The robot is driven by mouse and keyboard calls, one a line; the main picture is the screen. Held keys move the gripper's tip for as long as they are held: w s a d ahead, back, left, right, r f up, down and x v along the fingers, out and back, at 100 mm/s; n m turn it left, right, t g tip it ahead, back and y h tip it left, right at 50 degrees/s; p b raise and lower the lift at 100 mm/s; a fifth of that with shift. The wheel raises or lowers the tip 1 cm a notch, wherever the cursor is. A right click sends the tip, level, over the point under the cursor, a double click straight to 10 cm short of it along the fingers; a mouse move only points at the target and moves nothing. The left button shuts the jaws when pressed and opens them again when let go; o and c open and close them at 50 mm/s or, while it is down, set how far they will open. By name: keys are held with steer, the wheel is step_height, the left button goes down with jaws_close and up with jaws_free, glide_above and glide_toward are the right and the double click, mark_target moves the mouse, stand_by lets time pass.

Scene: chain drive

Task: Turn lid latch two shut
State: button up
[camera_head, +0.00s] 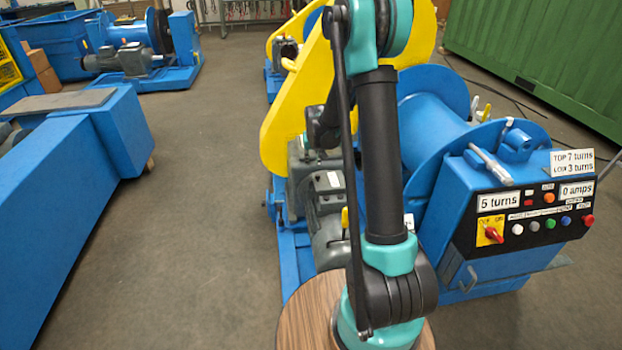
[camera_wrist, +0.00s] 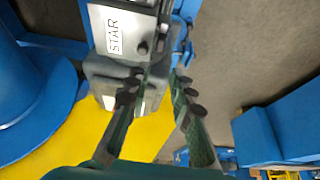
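The yellow chain guard (camera_head: 285,125) stands on edge behind my arm in the head view. Its yellow surface also shows below and between my fingers in the wrist view (camera_wrist: 60,150). I cannot pick out lid latch two for certain in either view; my arm and fingers cover part of the guard. My gripper (camera_wrist: 163,72) shows in the wrist view with its two fingers apart and nothing seen between them. The fingers reach over the guard towards a grey box (camera_wrist: 118,30) marked STAR. In the head view my gripper is hidden behind my arm.
A blue winch drum (camera_head: 435,130) and a control box (camera_head: 500,225) reading 5 turns and 0 amps stand right of my arm. A grey motor (camera_head: 328,240) sits below the guard. A blue machine (camera_head: 70,180) is at left; clear floor (camera_head: 215,190) lies between.

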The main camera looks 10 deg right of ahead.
mark_target(311, 179)
steer(key=x, duration=1.4)
steer(key=shift+w+f, duration=0.1)
steer(key=shift+w, duration=0.05)
jaws_close()
